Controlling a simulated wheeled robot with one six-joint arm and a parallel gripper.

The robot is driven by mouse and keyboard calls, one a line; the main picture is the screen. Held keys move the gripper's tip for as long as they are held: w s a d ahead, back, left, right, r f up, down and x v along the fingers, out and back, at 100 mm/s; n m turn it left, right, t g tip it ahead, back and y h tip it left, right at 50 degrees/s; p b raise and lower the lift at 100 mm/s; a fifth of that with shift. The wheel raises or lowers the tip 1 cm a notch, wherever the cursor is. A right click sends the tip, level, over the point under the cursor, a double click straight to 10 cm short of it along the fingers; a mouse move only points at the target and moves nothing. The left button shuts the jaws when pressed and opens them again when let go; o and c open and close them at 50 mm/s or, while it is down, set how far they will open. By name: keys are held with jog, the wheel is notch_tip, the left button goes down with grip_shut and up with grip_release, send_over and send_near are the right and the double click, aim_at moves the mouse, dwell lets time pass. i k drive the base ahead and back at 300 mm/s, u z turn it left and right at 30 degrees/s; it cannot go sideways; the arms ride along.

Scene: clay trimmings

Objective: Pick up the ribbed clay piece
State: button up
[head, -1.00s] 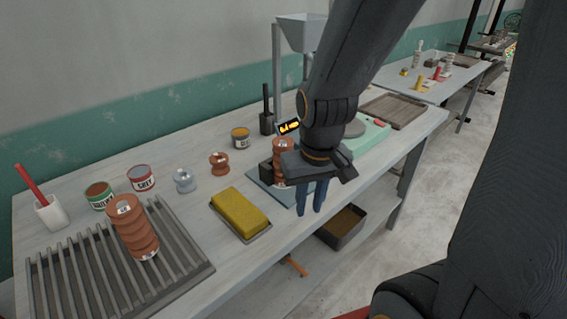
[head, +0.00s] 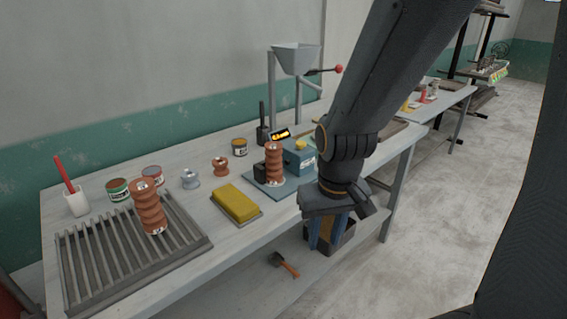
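A ribbed orange-brown clay piece (head: 148,208) stands on the slatted rack at the left of the bench. A second, similar ribbed clay piece (head: 274,163) stands on a blue-grey plate (head: 268,188) near the bench's middle. I cannot tell which one the task names. My gripper (head: 327,246) points down past the bench's front edge, to the right of and apart from both pieces.
The slatted rack (head: 80,262), a yellow sponge-like block (head: 235,202), tins, small spools and a cup (head: 76,203) crowd the bench. A blue box (head: 299,158) stands beside the middle piece. A hopper stand (head: 296,60) rises behind. The dark bin (head: 345,238) and a brush-like tool (head: 284,264) are below.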

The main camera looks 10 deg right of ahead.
aim_at(274, 151)
jog(key=z, duration=0.3)
jog(key=i, duration=1)
jog(key=u, duration=0.15)
